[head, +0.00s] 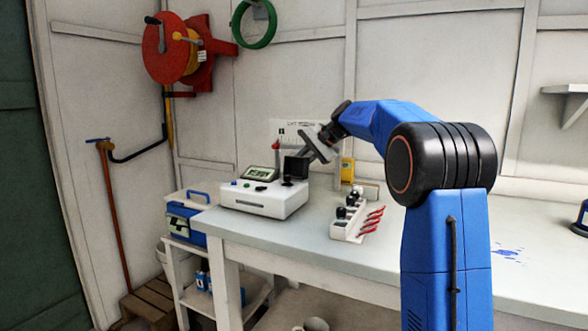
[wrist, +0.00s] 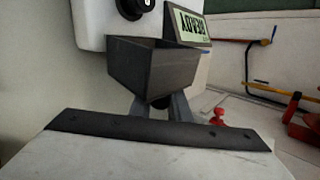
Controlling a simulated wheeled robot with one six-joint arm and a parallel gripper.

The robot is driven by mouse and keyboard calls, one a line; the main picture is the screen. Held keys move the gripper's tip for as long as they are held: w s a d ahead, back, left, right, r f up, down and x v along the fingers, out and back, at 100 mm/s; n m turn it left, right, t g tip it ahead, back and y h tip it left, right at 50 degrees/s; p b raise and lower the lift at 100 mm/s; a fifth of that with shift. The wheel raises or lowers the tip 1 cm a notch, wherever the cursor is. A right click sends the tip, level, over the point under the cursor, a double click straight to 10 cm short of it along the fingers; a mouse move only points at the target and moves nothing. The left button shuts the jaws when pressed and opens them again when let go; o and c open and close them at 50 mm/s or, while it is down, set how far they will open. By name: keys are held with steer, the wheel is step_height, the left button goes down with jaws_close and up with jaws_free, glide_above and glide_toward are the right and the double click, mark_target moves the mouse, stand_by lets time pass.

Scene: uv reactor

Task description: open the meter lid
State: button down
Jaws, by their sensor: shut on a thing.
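The meter (head: 262,202) is a white box at the left end of the bench, with a lit green display (head: 260,173) and small buttons on top. The display reads READY, upside down in the wrist view (wrist: 190,27). The dark, boxy meter lid (head: 296,167) is at the meter's right side, and it fills the middle of the wrist view (wrist: 150,70). My gripper (wrist: 160,108) is shut on a small dark round part at the lid's edge. The lid looks tilted up and hollow, but its exact angle and hinge are unclear.
A white rack (head: 347,228) with black-topped vials and red clips stands right of the meter. A yellow item (head: 347,170) is by the wall behind. A red hose reel (head: 172,48) hangs on the wall. The bench's right part is mostly clear, with blue spots.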

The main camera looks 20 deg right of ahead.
steer(key=c, duration=1.7)
jaws_free()
steer(key=v, duration=1.7)
steer(key=shift+d+r, duration=0.1)
steer(key=shift+r, duration=0.15)
